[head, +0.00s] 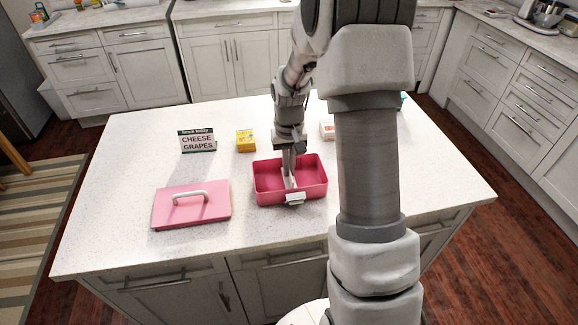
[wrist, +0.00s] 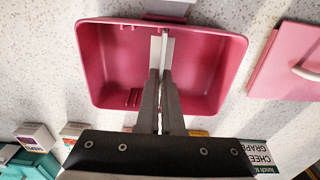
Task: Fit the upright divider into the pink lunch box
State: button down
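The pink lunch box (head: 314,190) stands open on the white island, with its clasp facing the front edge; it also fills the upper middle of the wrist view (wrist: 105,60). The thin white divider (head: 291,183) is upright inside the box, near its middle. My gripper (head: 289,172) reaches down into the box from above and is shut on the divider (wrist: 158,50). In the wrist view, small ribs show on the box walls near the divider. The fingers hide part of the divider, and I cannot tell whether its lower edge touches the floor of the box.
The pink lid (head: 165,212) with a pale handle lies left of the box. Behind are a "CHEESE GRAPES" sign (head: 198,142), a yellow carton (head: 246,141) and a small white carton (head: 327,129). A teal item (wrist: 25,165) shows in the wrist view.

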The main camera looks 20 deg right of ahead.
jog(key=shift+f+b, duration=0.8)
jog(key=shift+f, duration=0.4)
jog(key=c, duration=1)
grip_release()
jog(key=shift+r, duration=0.1)
notch_tip(320, 180, up, 17)
jog(key=shift+r+p, duration=0.2)
jog(key=shift+p, duration=0.35)
